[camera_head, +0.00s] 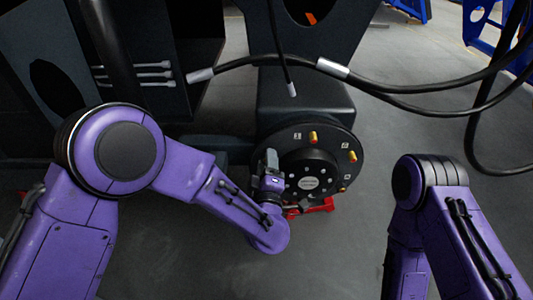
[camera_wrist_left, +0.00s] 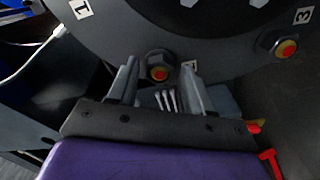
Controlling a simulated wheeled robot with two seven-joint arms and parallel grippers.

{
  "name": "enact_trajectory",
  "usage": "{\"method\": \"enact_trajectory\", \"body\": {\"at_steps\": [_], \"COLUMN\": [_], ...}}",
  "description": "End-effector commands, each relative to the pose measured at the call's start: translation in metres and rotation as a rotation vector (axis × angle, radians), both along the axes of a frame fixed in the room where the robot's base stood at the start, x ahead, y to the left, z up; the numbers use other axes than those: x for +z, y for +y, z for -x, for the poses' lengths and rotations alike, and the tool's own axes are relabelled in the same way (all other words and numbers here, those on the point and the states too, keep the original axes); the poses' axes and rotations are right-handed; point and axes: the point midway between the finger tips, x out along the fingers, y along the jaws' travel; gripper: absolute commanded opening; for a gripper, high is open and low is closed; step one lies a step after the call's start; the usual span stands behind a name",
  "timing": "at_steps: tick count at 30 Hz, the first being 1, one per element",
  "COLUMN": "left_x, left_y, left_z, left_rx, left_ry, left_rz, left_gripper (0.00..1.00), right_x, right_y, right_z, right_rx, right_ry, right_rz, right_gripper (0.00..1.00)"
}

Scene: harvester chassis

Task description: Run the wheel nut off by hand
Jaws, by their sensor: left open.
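The dark round wheel hub (camera_head: 340,140) faces me at the middle of the head view, with numbered labels and several yellow-orange-tipped nuts or studs around its face. In the left wrist view a dark hex nut (camera_wrist_left: 158,64) with a yellow and red stud end sits between the tips of my left gripper (camera_wrist_left: 160,75). The jaws are open, with a gap on each side of the nut. In the head view my left gripper (camera_head: 271,162) is at the hub's left side and hides the nut there. My right gripper is out of view; only my right arm shows.
Another nut (camera_wrist_left: 285,47) sits by label 3 in the left wrist view. A red object (camera_head: 322,206) stands on the floor under the hub. Black hoses (camera_head: 390,88) hang across the upper right. The floor between the hub and my right arm is clear.

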Motion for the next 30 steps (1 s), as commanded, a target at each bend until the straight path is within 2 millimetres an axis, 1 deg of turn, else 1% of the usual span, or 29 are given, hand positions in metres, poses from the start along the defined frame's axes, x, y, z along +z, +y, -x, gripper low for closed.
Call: {"method": "enact_trajectory", "body": {"at_steps": [5, 6, 8, 9, 10, 11, 17, 19, 20, 23, 24, 26, 27, 30], "left_x": [0.000, 0.000, 0.000, 0.000, 0.000, 0.000, 0.001, -0.001, -0.002, -0.008, -0.009, -0.010, -0.011, -0.012], "left_y": [0.000, 0.000, 0.000, 0.000, 0.000, 0.000, 0.000, 0.000, 0.000, 0.001, 0.002, 0.002, 0.002, 0.002], "left_z": [-0.001, -0.001, -0.001, -0.001, -0.001, -0.001, 0.000, 0.001, 0.001, 0.001, 0.001, 0.001, 0.001, 0.002], "left_rx": [0.000, 0.000, 0.000, 0.000, 0.000, 0.000, -0.001, -0.001, 0.001, 0.004, 0.006, 0.006, 0.007, 0.006], "left_ry": [0.000, 0.000, 0.000, 0.000, 0.000, 0.000, -0.001, 0.001, 0.002, 0.002, 0.001, 0.001, 0.000, -0.001], "left_rz": [0.001, 0.001, 0.001, 0.001, 0.001, 0.001, 0.001, 0.038, 0.087, 0.392, 0.533, 0.748, 0.892, 1.230], "left_gripper": [0.50, 0.46, 0.27, 0.14, 0.04, 0.00, 0.00, 0.00, 0.00, 0.00, 0.00, 0.00, 0.00, 0.00], "right_x": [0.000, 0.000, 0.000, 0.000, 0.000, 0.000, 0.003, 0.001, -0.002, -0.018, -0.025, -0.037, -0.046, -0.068], "right_y": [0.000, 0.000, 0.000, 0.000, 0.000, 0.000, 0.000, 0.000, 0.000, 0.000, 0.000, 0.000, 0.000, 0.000], "right_z": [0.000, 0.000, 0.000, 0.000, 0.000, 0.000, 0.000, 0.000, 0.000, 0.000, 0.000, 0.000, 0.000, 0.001], "right_rx": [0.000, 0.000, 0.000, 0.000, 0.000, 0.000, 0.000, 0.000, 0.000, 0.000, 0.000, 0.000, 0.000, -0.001], "right_ry": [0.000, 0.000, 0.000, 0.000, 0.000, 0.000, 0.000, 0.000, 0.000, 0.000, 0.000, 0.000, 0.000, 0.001], "right_rz": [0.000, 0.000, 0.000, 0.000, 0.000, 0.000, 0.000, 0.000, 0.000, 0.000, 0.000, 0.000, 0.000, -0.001], "right_gripper": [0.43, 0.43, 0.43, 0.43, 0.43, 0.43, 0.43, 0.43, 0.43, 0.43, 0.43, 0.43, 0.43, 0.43]}}
